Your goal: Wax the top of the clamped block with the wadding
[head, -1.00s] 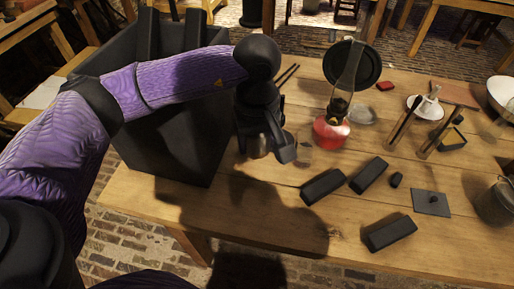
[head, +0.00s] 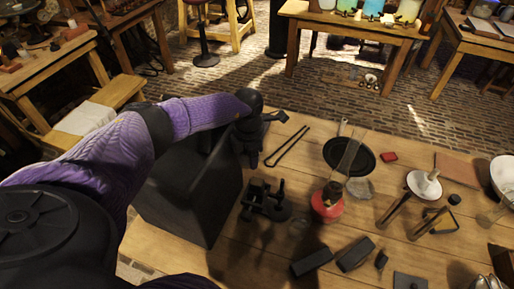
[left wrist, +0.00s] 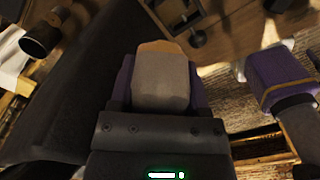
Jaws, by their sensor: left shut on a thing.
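My left gripper (head: 251,155) hangs over the black bin's far right edge in the head view, mostly hidden by its own wrist. In the left wrist view it is shut on a pale grey-beige piece (left wrist: 160,80) with an orange-tan end; I take this for the wadding. A dark clamp-like fixture (head: 264,200) stands on the table just nearer than the gripper, apart from it. A dark frame, perhaps the same fixture, shows at the top of the left wrist view (left wrist: 178,22). The clamped block cannot be made out clearly. My right gripper is not in view.
A tall black bin (head: 190,195) stands at the table's left. Right of the fixture are a red-based lamp (head: 327,203), a round black pan (head: 340,154), and dark blocks (head: 312,262). Thin black tongs (head: 288,146) lie at the far edge. Bare wood lies between.

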